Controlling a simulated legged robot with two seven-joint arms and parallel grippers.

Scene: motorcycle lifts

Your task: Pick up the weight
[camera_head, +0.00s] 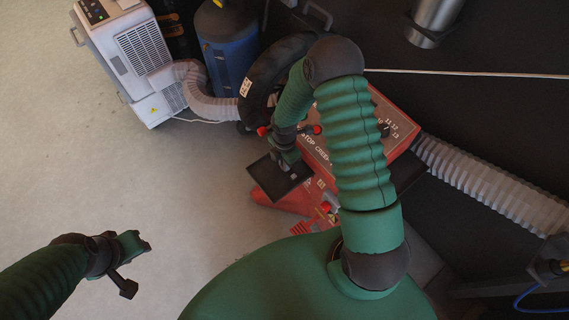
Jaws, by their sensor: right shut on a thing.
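My right arm reaches down over a red machine, and its gripper (287,160) is at a dark square tray (265,177) on the machine's near left corner. The right gripper is shut on a small greyish piece (292,170), which looks like the weight. The gripper hides most of it, and I cannot tell whether it touches the tray. My left gripper (134,264) is open and empty over the bare floor at the lower left, well away from the tray.
The red machine (399,112) stands below my right arm. A white wheeled unit (115,50) with a ribbed hose (205,104), a blue barrel (229,62) and a black tyre (262,78) are behind. A ribbed duct (495,187) lies right. Floor at left is clear.

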